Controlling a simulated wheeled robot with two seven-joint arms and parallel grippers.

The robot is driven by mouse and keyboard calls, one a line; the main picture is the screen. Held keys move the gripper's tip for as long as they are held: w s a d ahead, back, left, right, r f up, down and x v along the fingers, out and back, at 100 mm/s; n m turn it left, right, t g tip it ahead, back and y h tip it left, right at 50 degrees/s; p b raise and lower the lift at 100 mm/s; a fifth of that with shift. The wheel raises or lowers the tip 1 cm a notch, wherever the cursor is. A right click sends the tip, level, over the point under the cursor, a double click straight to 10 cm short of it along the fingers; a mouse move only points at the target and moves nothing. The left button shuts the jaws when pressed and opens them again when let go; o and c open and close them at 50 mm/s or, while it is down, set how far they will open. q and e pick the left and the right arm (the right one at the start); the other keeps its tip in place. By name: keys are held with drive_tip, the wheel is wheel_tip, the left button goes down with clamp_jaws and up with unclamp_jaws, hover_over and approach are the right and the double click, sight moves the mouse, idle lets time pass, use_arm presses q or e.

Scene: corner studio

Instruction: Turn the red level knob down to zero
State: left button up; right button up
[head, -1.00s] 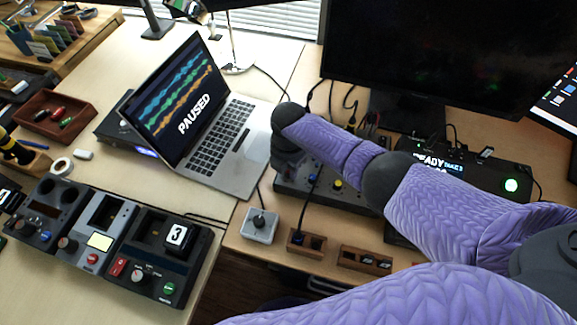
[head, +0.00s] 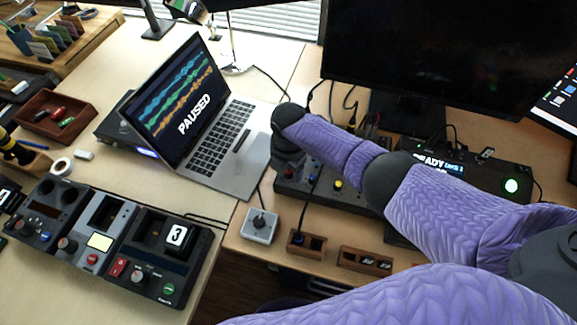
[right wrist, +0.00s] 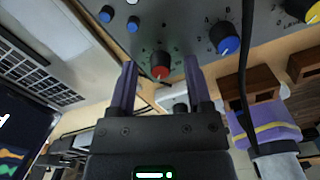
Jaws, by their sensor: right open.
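The red level knob (right wrist: 160,72) shows in the right wrist view on the grey panel of a control box, with a light pointer mark toward the bottom of the picture. My right gripper (right wrist: 160,66) is open, with one finger on each side of the knob; I cannot tell whether either finger touches it. My left gripper is not in view.
Blue knobs (right wrist: 225,38) and a yellow knob (right wrist: 312,12) stand on the same panel. A black cable (right wrist: 243,80) hangs close by. The laptop (head: 222,150) is left of my gripper, a small grey switch box (head: 259,227) and wooden holders (head: 365,261) in front.

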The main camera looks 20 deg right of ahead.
sight(289, 171)
wheel_tip(289, 171, up, 9)
drive_tip(key=p, duration=0.4)
drive_tip(key=shift+p, duration=0.35)
drive_tip(key=shift+r, duration=0.45)
